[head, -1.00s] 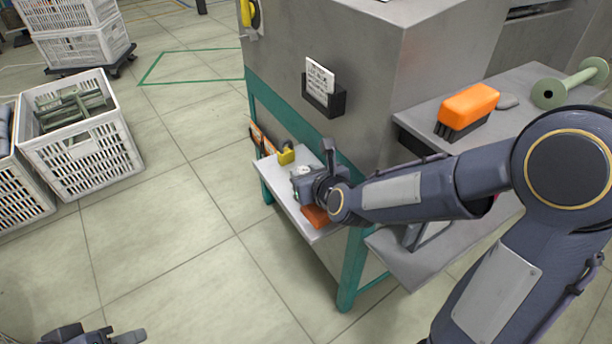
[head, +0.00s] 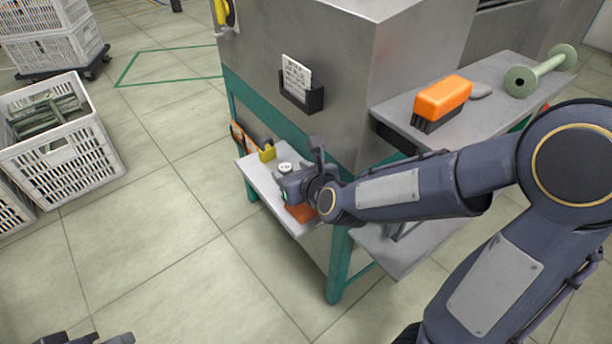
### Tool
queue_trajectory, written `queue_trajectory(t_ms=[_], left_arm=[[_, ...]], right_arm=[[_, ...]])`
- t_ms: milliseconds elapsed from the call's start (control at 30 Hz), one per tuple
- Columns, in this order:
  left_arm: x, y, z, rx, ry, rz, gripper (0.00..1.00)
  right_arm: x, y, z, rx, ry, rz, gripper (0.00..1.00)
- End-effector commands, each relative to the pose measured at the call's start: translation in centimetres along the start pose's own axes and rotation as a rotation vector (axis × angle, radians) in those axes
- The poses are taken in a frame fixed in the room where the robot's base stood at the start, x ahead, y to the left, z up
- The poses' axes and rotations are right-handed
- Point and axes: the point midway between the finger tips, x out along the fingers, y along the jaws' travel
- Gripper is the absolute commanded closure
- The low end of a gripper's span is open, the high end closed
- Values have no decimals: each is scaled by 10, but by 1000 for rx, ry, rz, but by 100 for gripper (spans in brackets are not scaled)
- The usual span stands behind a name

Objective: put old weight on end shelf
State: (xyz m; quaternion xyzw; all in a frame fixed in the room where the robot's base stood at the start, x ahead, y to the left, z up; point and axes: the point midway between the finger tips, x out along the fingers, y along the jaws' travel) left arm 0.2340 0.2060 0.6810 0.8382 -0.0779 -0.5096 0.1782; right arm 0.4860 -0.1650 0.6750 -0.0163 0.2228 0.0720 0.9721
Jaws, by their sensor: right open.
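The end shelf (head: 255,179) is a small pale ledge on the near left end of the grey machine. My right gripper (head: 298,177) is open over this shelf, coming in from the right. A small round pale-topped piece (head: 286,167), which looks like the old weight, stands on the shelf right by the gripper's fingers. The gripper partly hides it, and I cannot tell whether they touch. My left gripper (head: 88,339) shows only as a dark top at the bottom left edge; its fingers are mostly cut off.
A yellow block (head: 267,153) and an orange item (head: 301,212) partly under my gripper share the shelf. An orange brush (head: 441,102) and a green bobbin (head: 540,70) lie on the upper right ledge. A card holder (head: 301,96) juts from the machine. Crates (head: 65,165) stand left; floor between is clear.

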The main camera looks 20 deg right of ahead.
Motion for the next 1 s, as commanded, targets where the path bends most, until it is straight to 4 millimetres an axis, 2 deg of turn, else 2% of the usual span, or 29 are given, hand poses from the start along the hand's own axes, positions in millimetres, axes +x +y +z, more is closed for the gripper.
queue_trajectory(t_ms=[33, 100, 300, 533, 633, 767, 1000], left_arm=[[-6, 3, -3, 0, 0, 0, 64], [-10, 5, -5, 0, 0, 0, 64], [-22, 10, -11, 0, 0, 0, 64], [-28, 13, -14, 0, 0, 0, 64], [-28, 13, -14, 0, 0, 0, 64], [-27, 12, -14, 0, 0, 0, 64], [-27, 12, -14, 0, 0, 0, 64]], right_arm=[[-15, 0, 4, 2, -3, 1, 48], [-31, 0, 5, 2, -4, 1, 48], [-70, 0, 4, 1, -3, 0, 48], [-92, 0, 2, -16, 0, 4, 48], [-98, 2, 1, -125, 9, 35, 48], [-114, 8, 0, -481, 20, 131, 48], [-166, 13, -20, -1459, -17, 379, 48]])
